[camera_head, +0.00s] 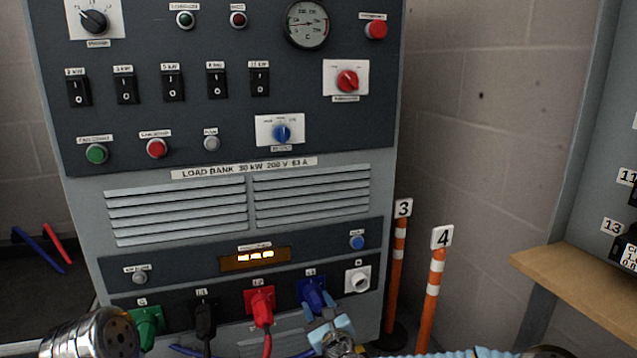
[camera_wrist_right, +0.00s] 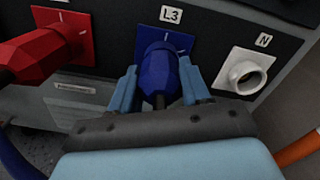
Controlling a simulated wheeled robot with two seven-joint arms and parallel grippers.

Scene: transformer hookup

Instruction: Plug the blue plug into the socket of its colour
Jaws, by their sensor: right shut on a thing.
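The blue plug (camera_head: 312,294) is at the blue L3 socket plate (camera_wrist_right: 190,45) on the lower panel of the load bank. In the right wrist view the blue plug (camera_wrist_right: 158,72) points into that plate, and its front end meets the plate. How deep it sits cannot be told. My right gripper (camera_head: 325,325) is shut on the blue plug, with its light blue fingers (camera_wrist_right: 157,90) on either side of the body. The plug's cable end is partly hidden by the gripper. My left gripper is not clearly in view.
A red plug (camera_head: 260,303) is in L2, a black plug (camera_head: 205,316) in L1 and a green plug (camera_head: 147,325) in G. The white N socket (camera_head: 357,280) to the right is empty. Orange posts (camera_head: 431,290) stand right of the cabinet, near a wooden shelf (camera_head: 580,275).

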